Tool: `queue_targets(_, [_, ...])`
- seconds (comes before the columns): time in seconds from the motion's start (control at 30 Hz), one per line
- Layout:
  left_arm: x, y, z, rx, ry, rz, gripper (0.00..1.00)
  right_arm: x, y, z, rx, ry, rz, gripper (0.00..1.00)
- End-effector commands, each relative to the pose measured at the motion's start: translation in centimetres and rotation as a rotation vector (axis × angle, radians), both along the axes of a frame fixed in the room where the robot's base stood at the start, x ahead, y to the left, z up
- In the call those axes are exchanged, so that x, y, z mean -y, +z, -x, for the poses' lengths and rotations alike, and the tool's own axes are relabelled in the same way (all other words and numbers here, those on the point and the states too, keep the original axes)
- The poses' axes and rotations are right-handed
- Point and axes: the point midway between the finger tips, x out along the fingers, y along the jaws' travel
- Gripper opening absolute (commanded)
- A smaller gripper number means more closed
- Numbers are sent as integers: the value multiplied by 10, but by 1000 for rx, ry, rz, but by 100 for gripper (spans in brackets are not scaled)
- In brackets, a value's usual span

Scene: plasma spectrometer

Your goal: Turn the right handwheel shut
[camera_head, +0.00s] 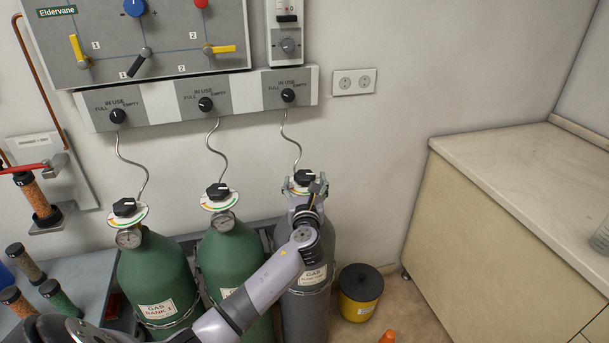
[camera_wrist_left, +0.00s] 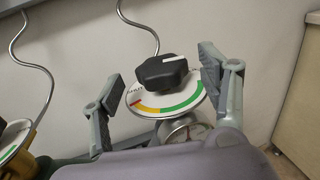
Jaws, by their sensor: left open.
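The right handwheel (camera_head: 304,176) is a black knob with a white pointer line, on top of the grey gas cylinder (camera_head: 301,308) at the right of the row. It also shows in the left wrist view (camera_wrist_left: 161,72), above a round dial plate (camera_wrist_left: 182,103) with red, yellow and green bands. My left gripper (camera_head: 304,187) is open around the handwheel, one finger on each side. In the left wrist view a gap shows between the handwheel and the left finger; the right finger is closer, and contact there is unclear. My right gripper is not in view.
Two green cylinders (camera_head: 158,275) with similar black handwheels (camera_head: 218,191) stand to the left. Thin coiled tubes (camera_head: 287,138) rise to a wall panel (camera_head: 204,92). A yellow bin with a black lid (camera_head: 360,290) stands right of the grey cylinder; a cabinet (camera_head: 510,215) is farther right.

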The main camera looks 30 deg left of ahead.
Motion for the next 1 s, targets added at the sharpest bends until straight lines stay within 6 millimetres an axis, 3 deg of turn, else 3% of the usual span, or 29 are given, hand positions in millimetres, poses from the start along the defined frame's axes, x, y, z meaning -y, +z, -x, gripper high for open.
queue_targets(0.3, [-21,0,-29,1,1,1,69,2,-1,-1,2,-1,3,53])
queue_targets(0.67, [-22,0,-32,0,0,1,68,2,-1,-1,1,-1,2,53])
queue_targets(1.0, [-22,0,-32,-1,0,1,45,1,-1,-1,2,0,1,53])
